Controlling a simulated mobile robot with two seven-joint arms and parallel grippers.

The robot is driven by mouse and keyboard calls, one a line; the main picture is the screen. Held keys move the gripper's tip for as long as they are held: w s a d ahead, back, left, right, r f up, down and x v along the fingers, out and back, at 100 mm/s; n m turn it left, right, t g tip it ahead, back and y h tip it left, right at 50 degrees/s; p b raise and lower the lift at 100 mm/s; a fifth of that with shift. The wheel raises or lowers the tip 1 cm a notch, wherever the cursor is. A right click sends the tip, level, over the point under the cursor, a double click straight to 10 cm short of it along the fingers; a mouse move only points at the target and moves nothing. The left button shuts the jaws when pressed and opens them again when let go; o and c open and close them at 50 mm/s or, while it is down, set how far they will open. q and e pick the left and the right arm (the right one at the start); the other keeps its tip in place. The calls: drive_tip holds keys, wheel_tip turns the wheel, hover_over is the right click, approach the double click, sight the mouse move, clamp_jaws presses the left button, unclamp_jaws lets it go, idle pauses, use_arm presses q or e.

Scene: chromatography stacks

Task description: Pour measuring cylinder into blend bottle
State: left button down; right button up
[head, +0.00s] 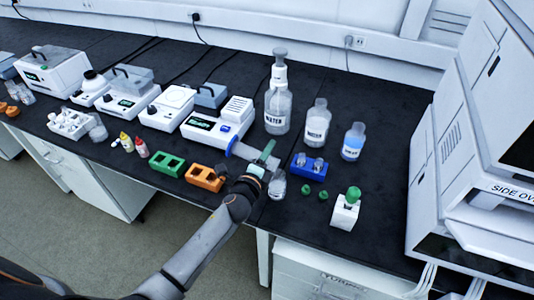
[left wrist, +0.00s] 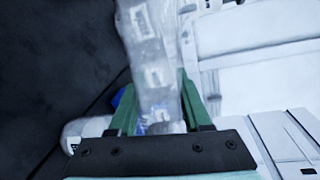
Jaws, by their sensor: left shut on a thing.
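My left gripper (head: 264,158), with green fingers, is shut on a clear measuring cylinder (head: 246,152). It also shows in the left wrist view (left wrist: 160,110), with the blurred clear cylinder (left wrist: 153,45) between its fingers. In the head view the cylinder is tipped far over, its blue end at the upper left and its other end toward the lower right. That end is near a small clear bottle (head: 278,187), which may be the blend bottle; its label is not readable. I cannot tell whether liquid is flowing. My right gripper is not in view.
A blue rack (head: 309,167) with small vials, green caps (head: 309,190) and a green-capped white bottle (head: 345,208) stand to the right. Water bottles (head: 317,122) stand behind. Orange (head: 205,178) and green (head: 167,164) racks stand left. A large white instrument (head: 480,150) bounds the right.

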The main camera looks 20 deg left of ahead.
use_arm(q)
drive_tip(key=n, duration=0.2)
drive_tip(key=n+h+p, duration=0.1)
drive_tip(key=n, duration=0.2)
drive_tip(key=shift+a, duration=0.4)
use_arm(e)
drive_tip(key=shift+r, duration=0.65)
use_arm(q)
drive_tip(key=shift+r, duration=0.1)
